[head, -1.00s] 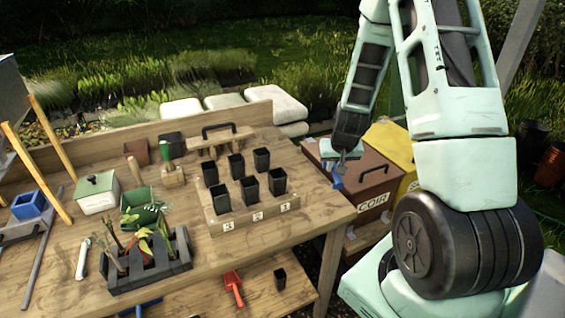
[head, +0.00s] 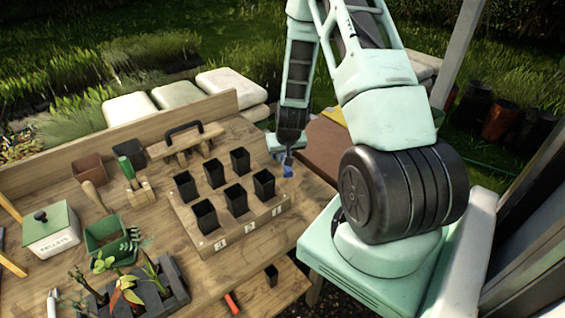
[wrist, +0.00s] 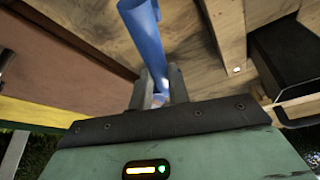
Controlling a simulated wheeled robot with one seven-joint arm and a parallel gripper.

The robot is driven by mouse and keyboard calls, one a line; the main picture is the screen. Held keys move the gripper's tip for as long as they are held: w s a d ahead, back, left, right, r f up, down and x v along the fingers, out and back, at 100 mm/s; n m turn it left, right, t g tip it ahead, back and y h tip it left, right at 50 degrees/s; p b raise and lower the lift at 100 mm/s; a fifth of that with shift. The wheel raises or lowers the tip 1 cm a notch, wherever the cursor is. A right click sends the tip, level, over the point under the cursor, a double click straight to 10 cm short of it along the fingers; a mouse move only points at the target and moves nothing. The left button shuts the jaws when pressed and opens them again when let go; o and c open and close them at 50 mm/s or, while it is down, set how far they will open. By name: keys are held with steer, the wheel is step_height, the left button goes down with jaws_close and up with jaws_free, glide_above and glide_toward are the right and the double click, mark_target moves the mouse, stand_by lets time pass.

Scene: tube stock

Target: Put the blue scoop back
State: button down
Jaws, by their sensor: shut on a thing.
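My gripper (head: 288,158) is shut on the blue scoop (head: 287,171). In the head view the scoop hangs below the fingers at the bench's right edge, beside the numbered pot block. In the wrist view the fingers (wrist: 158,88) close around the scoop's narrow handle, and its wider blue part (wrist: 144,30) points away over wood. I cannot tell whether it touches the wood.
A wooden block with several black pots (head: 205,217) stands just left of the scoop. The brown-lidded bin (head: 325,150) is right of the bench. A red scoop (head: 231,303) lies on the lower shelf. White sacks (head: 232,90) lie behind the bench.

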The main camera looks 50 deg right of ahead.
steer(key=shift+f+p, duration=0.5)
steer(key=shift+f, duration=1.5)
steer(key=shift+f, duration=0.1)
steer(key=shift+f, duration=0.15)
steer(key=c, duration=1.3)
jaws_free()
steer(key=shift+c, duration=0.2)
steer(key=shift+r, duration=0.2)
